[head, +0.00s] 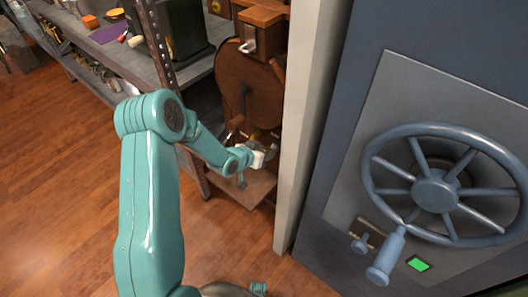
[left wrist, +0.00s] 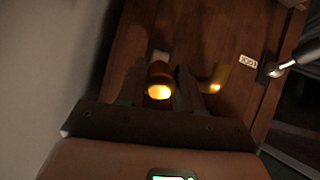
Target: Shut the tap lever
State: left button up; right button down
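A brown wooden unit with a round front (head: 250,95) stands beyond the pale wall edge in the head view. My left gripper (head: 262,156) reaches its lower part, and the tap there is mostly hidden. In the left wrist view a brass, brightly lit piece (left wrist: 159,88) lies between my left gripper's two dark fingers (left wrist: 160,95). It looks like part of the tap, but I cannot tell whether it is the lever. The fingers are apart, one on each side; contact is unclear. A bent brass piece (left wrist: 214,78) is just right of them. My right gripper is not in view.
Metal shelves with goods (head: 120,50) stand at left. The wooden floor (head: 60,200) is clear at lower left. A small label (left wrist: 248,61) shows on the wood.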

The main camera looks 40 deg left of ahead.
pick_arm(q)
jog(key=shift+o, duration=1.3)
jog(key=p+v, duration=0.2)
jog(key=v, duration=1.4)
jog(key=shift+s, duration=0.15)
jog(key=shift+r, duration=0.1)
